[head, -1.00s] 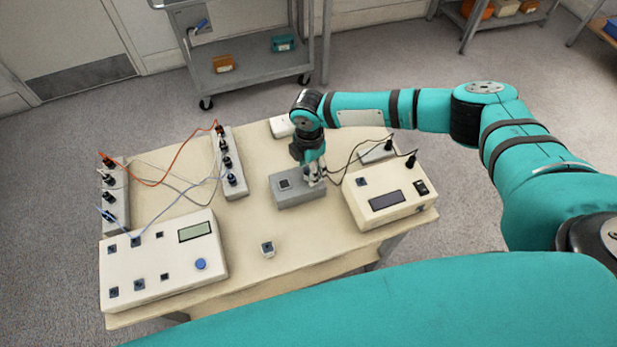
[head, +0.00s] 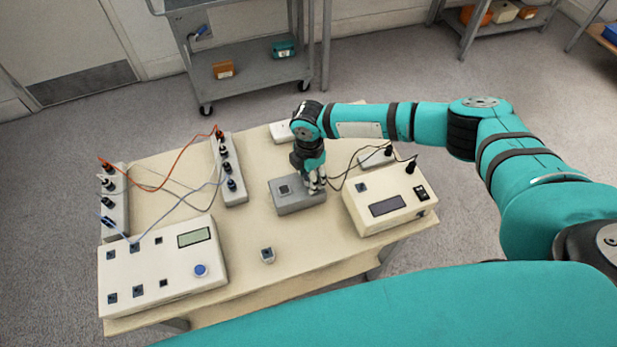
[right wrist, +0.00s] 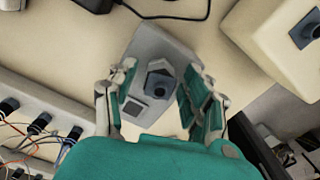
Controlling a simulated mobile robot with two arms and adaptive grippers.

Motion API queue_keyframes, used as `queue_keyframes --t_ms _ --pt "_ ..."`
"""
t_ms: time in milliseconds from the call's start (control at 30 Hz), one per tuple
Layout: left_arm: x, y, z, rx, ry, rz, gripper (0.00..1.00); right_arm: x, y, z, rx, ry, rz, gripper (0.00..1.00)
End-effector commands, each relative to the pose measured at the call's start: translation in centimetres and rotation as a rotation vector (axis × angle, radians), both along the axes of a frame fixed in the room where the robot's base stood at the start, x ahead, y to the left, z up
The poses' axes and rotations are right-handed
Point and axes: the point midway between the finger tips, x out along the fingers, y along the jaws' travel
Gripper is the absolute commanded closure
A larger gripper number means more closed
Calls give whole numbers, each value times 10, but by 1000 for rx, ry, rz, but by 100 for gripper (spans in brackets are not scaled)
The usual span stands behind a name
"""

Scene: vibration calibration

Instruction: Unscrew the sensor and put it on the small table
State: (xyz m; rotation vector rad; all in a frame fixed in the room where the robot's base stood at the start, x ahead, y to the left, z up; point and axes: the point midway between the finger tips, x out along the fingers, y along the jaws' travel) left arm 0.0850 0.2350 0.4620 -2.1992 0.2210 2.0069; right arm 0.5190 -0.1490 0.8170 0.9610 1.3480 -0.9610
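The sensor (right wrist: 163,78), a bluish-grey angular piece with a black round middle, sits upon a grey block (right wrist: 160,45), which also shows in the head view (head: 292,203). My right gripper (head: 316,184) points down at the right part of this block. In the right wrist view its fingers (right wrist: 155,103) are apart, one on each side of the sensor, with gaps visible. In the head view the fingers hide the sensor. The block stands on the beige table (head: 290,244). My left gripper is not in view.
A cream box with a display (head: 387,206) and cables stands close right of the block. A larger control box (head: 150,252) and two socket strips (head: 235,185) with cables are left.

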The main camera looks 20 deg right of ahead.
Motion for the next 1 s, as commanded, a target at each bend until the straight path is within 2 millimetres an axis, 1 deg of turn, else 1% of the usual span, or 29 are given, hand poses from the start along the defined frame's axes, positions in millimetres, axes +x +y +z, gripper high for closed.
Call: queue_keyframes --t_ms 33,300,367,467,700,767,867,1000 --pt "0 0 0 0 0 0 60 0 0 0 0 0 0 59" --pt "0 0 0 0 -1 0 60 0 0 0 0 0 0 94" --pt "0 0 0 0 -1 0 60 0 0 0 0 0 0 100" --pt "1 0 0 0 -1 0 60 0 0 0 0 0 16 100" --pt "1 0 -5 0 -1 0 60 0 0 -1 1 1 274 100" --pt "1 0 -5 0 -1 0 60 0 0 -1 1 1 319 100" --pt "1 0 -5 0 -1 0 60 0 0 0 1 1 351 100" --pt "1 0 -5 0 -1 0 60 0 0 0 1 1 351 100"
